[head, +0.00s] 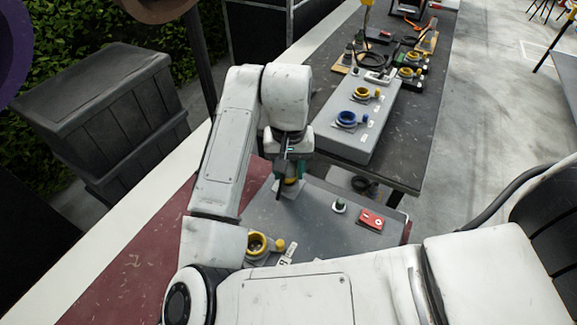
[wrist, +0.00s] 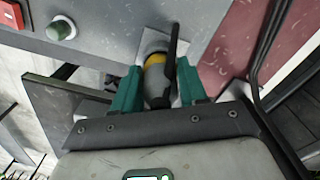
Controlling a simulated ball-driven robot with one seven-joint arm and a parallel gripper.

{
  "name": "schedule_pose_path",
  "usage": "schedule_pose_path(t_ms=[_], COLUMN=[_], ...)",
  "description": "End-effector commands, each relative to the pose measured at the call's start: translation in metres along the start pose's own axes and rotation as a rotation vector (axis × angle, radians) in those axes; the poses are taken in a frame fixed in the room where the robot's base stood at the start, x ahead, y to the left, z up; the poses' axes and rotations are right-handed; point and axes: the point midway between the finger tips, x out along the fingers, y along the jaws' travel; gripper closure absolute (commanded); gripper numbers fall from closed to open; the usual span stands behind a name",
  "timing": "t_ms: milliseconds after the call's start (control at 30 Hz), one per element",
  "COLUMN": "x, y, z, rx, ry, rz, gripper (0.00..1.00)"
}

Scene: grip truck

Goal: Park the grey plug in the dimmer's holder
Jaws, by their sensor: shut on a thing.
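My gripper (head: 291,160) points down over the far left part of a grey box, which looks like the dimmer (head: 315,220). In the wrist view its green fingers (wrist: 153,92) are shut on a grey plug (wrist: 156,84). A yellow part (wrist: 155,59) shows at the plug's far end, over a pale square plate (wrist: 150,41) on the box. I cannot tell whether the yellow part belongs to the plug or to a holder, or how deep the plug sits. The plug's tip is hidden. A dark strip-like part stands beside it.
The box also carries a yellow socket (head: 256,243) with its cap open, a pale knob (head: 339,205) and a red switch (head: 371,219). Beyond stands another grey box (head: 350,140) with blue and yellow sockets. A dark bin (head: 110,110) stands at left.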

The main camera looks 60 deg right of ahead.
Motion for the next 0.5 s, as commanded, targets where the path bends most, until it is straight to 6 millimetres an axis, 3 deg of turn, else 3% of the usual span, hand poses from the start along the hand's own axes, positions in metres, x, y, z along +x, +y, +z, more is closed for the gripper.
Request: schedule_pose_path(t_ms=[500], x=[0.0090], y=[0.0000], z=[0.0000], rx=[0.000], ry=[0.000], rz=[0.000], gripper=[0.91])
